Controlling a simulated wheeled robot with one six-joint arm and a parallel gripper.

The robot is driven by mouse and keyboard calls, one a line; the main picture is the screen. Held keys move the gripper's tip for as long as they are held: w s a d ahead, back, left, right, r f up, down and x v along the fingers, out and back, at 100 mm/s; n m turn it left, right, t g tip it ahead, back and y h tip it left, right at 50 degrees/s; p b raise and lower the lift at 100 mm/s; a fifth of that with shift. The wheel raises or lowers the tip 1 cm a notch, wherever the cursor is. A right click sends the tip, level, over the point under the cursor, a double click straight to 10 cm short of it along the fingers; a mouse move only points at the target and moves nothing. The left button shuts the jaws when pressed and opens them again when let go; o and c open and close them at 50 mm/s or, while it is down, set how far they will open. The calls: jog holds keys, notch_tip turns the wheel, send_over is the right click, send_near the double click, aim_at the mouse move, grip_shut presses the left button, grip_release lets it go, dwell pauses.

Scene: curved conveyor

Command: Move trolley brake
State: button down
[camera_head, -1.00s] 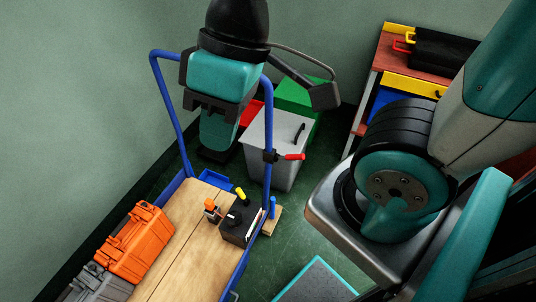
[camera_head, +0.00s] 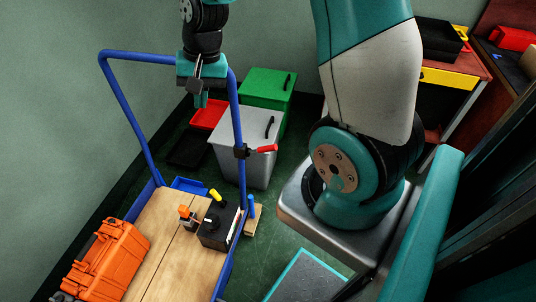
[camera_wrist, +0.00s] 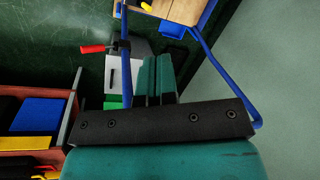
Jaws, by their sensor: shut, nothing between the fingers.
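The trolley has a blue tube frame (camera_head: 236,115) and a wooden deck (camera_head: 165,262). A red-handled lever (camera_head: 266,149), which looks like the brake, sits on a black clamp (camera_head: 241,151) on the right upright. The red handle also shows in the wrist view (camera_wrist: 92,49), left of my fingers. My gripper (camera_head: 201,102) is above the trolley's far end, near the top bar and up and left of the lever. It is apart from the handle. In the wrist view its teal fingers (camera_wrist: 155,60) are together and empty.
An orange case (camera_head: 108,262) and a black box (camera_head: 217,235) with a yellow-topped part are on the deck. Grey (camera_head: 250,165) and green (camera_head: 268,90) bins stand behind the right upright. A workbench (camera_head: 455,75) is at the back right. Green floor (camera_head: 262,250) is open right of the trolley.

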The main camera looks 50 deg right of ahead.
jog(key=d+f+m+h+b, duration=0.1)
jog(key=d+f+m+b, duration=0.1)
jog(key=d+f+m, duration=0.8)
jog(key=m+g+b, duration=0.1)
jog(key=m, duration=0.2)
send_near(269, 150)
jog(key=shift+w+d+f, duration=0.4)
jog(key=shift+w+d, duration=0.1)
jog(key=f+b, duration=0.6)
jog(key=f, duration=0.1)
jog(key=shift+w+a, duration=0.1)
jog(key=shift+a, duration=0.3)
jog(key=shift+f+b, duration=1.45)
jog(key=shift+f, duration=0.75)
jog(key=shift+d+r, duration=0.1)
jog(key=shift+r, duration=0.05)
